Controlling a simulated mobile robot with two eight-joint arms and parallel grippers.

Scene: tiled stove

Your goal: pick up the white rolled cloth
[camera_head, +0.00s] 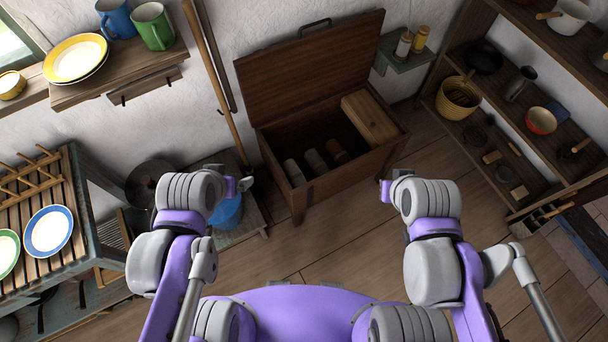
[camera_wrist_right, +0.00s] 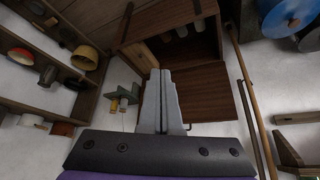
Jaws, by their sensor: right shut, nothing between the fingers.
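An open wooden chest (camera_head: 332,178) stands against the wall with its lid raised. Three rolls lie side by side inside it. The leftmost and palest is the white rolled cloth (camera_head: 294,172); beside it are a greyish roll (camera_head: 316,160) and a brown roll (camera_head: 337,150). In the right wrist view the rolls show small near the top, in the chest (camera_wrist_right: 148,57). My left gripper (camera_head: 246,184) is left of the chest, apart from it; its fingers are too small to judge. My right gripper (camera_head: 383,188), near the chest's right front, is shut and empty; its closed fingers show in the wrist view (camera_wrist_right: 161,100).
A wooden box (camera_head: 370,119) fills the chest's right end. A dish rack with plates (camera_head: 48,231) is at far left. Shelves with bowls (camera_head: 541,120) stand at right. The floor before the chest is clear.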

